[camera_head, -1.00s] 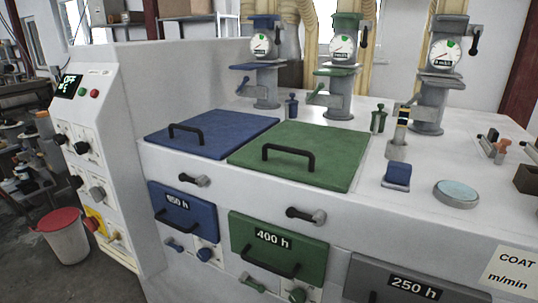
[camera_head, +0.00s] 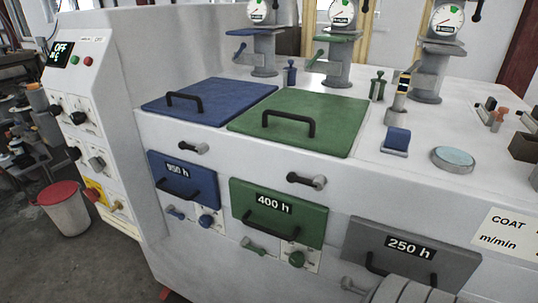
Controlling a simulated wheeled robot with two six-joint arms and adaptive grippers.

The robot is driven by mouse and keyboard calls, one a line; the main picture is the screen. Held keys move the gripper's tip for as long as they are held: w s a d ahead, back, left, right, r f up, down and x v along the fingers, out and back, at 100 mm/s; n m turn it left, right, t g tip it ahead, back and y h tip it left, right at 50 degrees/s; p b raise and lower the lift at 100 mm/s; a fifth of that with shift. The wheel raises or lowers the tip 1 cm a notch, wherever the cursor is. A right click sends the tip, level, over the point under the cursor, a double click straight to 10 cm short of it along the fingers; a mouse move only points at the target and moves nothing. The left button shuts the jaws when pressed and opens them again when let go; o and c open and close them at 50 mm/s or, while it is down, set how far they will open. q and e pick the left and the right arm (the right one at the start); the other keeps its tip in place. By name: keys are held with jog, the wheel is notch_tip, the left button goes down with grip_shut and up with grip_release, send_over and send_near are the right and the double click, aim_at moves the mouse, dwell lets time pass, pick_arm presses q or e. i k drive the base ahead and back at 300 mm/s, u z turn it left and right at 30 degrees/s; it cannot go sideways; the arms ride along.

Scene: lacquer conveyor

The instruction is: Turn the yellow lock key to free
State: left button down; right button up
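The control panel (camera_head: 88,140) is on the left end of the white machine. Low on it is a yellow plate with a red knob (camera_head: 92,194). Just right of this, a small yellowish key-like knob (camera_head: 117,205) sticks out of a white plate. It is too small to tell which way it is turned, or to be sure it is the lock key.
A white bin with a red lid (camera_head: 66,210) stands on the floor beside the panel. Blue (camera_head: 210,100) and green (camera_head: 300,124) lids lie on the machine top. Below are blue, green and grey drawer fronts. A grey ribbed rounded part (camera_head: 408,291) shows at the bottom edge.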

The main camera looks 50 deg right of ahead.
aim_at(118, 204)
jog(key=u, duration=0.05)
jog(key=k, duration=1.1)
jog(key=u, duration=0.7)
jog(key=i, duration=2.5)
jog(key=z, duration=0.2)
